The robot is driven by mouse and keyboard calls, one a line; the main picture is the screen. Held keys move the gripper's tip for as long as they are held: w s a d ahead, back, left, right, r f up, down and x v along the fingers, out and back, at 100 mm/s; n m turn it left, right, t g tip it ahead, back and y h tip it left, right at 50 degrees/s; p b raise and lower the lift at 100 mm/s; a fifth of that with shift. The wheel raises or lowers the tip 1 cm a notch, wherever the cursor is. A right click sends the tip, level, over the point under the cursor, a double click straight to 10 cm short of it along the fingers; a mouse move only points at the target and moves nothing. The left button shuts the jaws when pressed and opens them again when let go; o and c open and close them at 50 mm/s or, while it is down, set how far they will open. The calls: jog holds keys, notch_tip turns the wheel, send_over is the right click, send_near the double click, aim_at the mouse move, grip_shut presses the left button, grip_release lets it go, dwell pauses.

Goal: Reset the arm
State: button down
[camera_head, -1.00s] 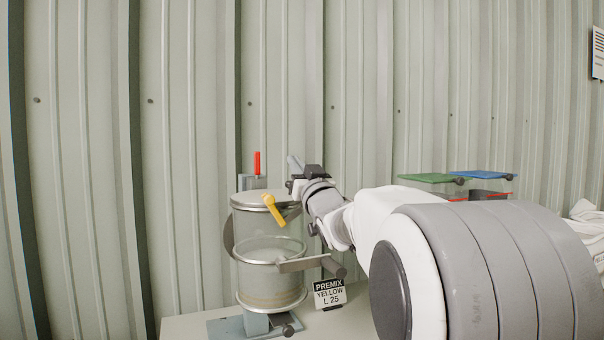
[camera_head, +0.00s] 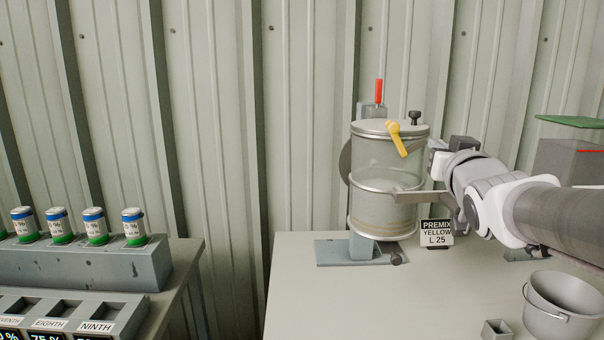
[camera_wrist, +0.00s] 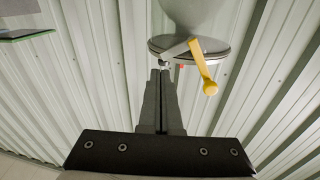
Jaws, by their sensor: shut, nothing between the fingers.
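My gripper (camera_wrist: 160,75) is shut and empty in the wrist view, its two fingers pressed together. In the head view my arm comes in from the right, and its end is beside the upper right side of a clear and grey cylindrical vessel (camera_head: 385,212). My fingertips are hard to make out there. The vessel has a round lid with a yellow handle (camera_head: 397,140), which also shows beyond my fingers in the wrist view (camera_wrist: 204,68). I cannot tell whether my gripper touches the vessel.
A "PREMIX YELLOW L 25" sign (camera_head: 437,232) stands right of the vessel. A grey bucket (camera_head: 563,305) and a small square cup (camera_head: 497,330) are at the front right. Labelled jars (camera_head: 95,226) stand in a rack at the left. The left part of the white table is clear.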

jog(key=s+a+f+g+y+p, duration=0.1)
jog(key=s+a+f+g, duration=0.2)
jog(key=s, duration=0.5)
jog(key=s+a+f+n+g+y+p, duration=0.1)
jog(key=s+a+f+g, duration=0.3)
jog(key=s+f, duration=0.4)
jog(key=s+a+f+n+g+p, duration=0.1)
jog(key=s+a+f+g, duration=0.3)
jog(key=s, duration=0.5)
notch_tip(320, 180, down, 2)
jog(key=shift+s+a+f+g+y+p, duration=0.25)
jog(key=shift+g+y+p, duration=0.15)
jog(key=shift+g+p, duration=0.35)
jog(key=shift+r, duration=0.1)
